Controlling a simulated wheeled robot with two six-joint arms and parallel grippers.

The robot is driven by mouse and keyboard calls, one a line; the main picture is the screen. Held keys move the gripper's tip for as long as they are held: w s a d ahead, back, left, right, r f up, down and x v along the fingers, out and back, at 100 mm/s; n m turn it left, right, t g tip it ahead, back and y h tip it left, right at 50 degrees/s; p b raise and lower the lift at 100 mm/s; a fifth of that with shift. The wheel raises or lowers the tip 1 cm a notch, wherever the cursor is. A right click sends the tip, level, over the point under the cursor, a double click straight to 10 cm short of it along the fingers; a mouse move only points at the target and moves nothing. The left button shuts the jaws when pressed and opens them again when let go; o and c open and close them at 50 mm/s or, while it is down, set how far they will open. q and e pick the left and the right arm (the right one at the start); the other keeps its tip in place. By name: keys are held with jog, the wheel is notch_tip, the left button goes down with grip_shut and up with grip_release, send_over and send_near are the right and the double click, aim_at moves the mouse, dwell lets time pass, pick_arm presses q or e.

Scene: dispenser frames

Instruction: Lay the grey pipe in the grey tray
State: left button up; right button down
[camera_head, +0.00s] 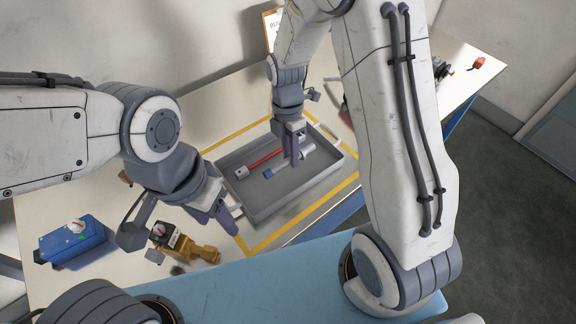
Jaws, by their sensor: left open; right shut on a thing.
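The grey tray (256,214) lies on the table inside a yellow outline. My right gripper (293,160) is over the tray, pointing down, shut on the grey pipe (305,150). The pipe has a blue end at its lower left, and the fingers hide part of its middle. The pipe appears within the tray's walls; I cannot tell whether it touches the tray floor. A red bar with a pale end (265,160) lies in the tray just left of the pipe. My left gripper (224,218) is open and empty beside the tray's left handle.
A blue box with a gauge (75,242) and a yellow-brown valve-like part (185,245) stand on the table at the left. A small red object (477,64) lies at the far right. My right arm covers the table right of the tray.

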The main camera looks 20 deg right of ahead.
aim_at(288, 177)
jog(key=shift+s+a+f, duration=0.4)
jog(key=shift+a+f, duration=0.05)
jog(key=shift+w+p+x, duration=0.15)
jog(key=shift+w+x, duration=0.05)
jog(key=shift+x, duration=0.75)
jog(key=shift+w+p+x, duration=0.15)
jog(key=shift+w+x, duration=0.05)
jog(key=shift+x, duration=0.7)
jog(key=shift+f, duration=0.15)
jog(key=shift+f, duration=0.15)
jog(key=c, duration=0.7)
grip_release()
